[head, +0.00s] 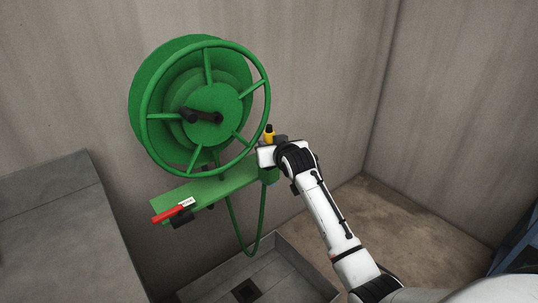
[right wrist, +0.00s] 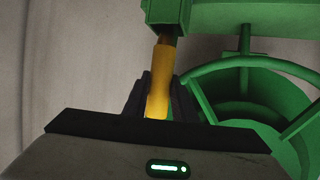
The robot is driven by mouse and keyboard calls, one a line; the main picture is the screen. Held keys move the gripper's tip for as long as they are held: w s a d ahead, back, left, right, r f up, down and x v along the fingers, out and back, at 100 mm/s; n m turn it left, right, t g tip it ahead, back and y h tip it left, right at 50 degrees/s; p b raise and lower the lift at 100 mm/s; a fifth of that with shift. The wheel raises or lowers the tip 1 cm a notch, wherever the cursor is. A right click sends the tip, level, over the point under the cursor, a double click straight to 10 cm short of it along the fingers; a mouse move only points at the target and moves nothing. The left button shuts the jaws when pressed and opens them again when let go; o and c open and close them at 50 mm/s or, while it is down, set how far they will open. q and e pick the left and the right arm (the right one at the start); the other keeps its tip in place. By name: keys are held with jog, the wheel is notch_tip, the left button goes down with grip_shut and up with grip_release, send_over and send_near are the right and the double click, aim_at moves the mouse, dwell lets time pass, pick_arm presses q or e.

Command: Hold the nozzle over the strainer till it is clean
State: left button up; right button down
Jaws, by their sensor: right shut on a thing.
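The yellow nozzle (head: 269,136) is at the right end of the green bracket under the hose reel. My right gripper (head: 273,143) is shut around it. In the right wrist view, the nozzle (right wrist: 160,80) stands between the two dark fingers, and its far end meets a green holder (right wrist: 167,14); I cannot tell whether it is free of it. No strainer shows clearly. A dark square drain (head: 246,290) lies in the floor of the grey basin below, and I cannot tell if a strainer is there. My left gripper is out of view.
The green hose reel (head: 150,95) with its dark crank is on the wall. A red lever (head: 167,214) sits at the bracket's left end. The green hose (head: 235,232) hangs in a loop above the basin (head: 292,262). A grey slab (head: 60,245) stands at left.

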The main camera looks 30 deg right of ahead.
aim_at(269, 132)
jog(key=shift+r, duration=3.05)
